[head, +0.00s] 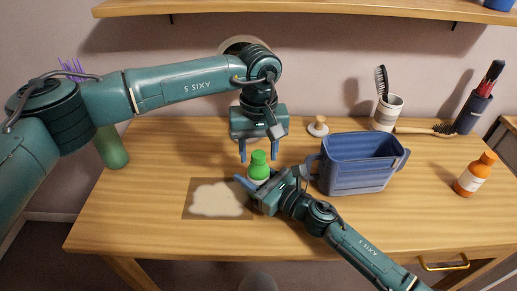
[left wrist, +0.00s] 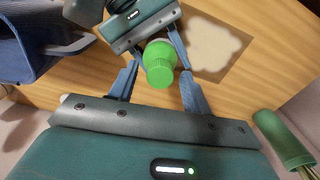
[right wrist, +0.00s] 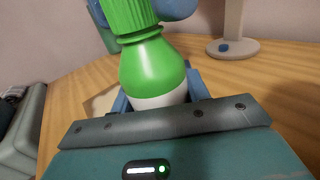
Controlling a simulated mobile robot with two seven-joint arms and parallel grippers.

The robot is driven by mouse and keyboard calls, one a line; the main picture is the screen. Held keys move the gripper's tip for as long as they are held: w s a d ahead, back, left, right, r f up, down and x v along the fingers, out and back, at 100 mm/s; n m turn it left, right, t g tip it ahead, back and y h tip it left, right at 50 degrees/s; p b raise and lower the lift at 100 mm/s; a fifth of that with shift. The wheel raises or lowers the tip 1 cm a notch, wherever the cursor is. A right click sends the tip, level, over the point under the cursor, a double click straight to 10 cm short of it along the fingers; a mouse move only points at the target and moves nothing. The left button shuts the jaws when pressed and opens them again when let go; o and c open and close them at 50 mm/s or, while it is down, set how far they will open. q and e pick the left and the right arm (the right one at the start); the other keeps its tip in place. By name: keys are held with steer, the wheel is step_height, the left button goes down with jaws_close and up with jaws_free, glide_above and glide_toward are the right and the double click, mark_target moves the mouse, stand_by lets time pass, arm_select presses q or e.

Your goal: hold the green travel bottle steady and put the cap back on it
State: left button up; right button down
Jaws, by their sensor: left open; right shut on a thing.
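The green travel bottle (head: 259,173) stands upright near the table's middle, with a white band low on its body in the right wrist view (right wrist: 160,98). The ribbed green cap (right wrist: 128,14) sits on the bottle's neck there; whether it is fully seated I cannot tell. From above, the cap's round top shows in the left wrist view (left wrist: 160,74). My right gripper (head: 257,181) is shut on the bottle's lower body. My left gripper (head: 257,157) points down from above, open, with one finger on each side of the cap and a gap visible.
A blue bin (head: 357,178) stands close to the right of the bottle. A mat (head: 190,209) with a cream patch lies front left. A wooden knob-like piece (head: 318,126), a brush (head: 425,130) and an orange bottle (head: 475,173) are farther right. A green vase (head: 111,148) stands at left.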

arm_select(q)
steer(key=shift+r, duration=2.25)
steer(key=shift+c, duration=0.4)
steer(key=n, duration=0.3)
steer(key=shift+r, duration=0.2)
steer(key=n, duration=0.4)
steer(key=shift+r, duration=0.3)
steer(key=n, duration=0.3)
steer(key=r+n, duration=0.1)
steer(key=n, duration=0.2)
steer(key=shift+n, duration=0.3)
steer(key=n, duration=0.6)
steer(key=shift+r, duration=0.35)
steer(key=n, duration=0.6)
steer(key=shift+r, duration=0.4)
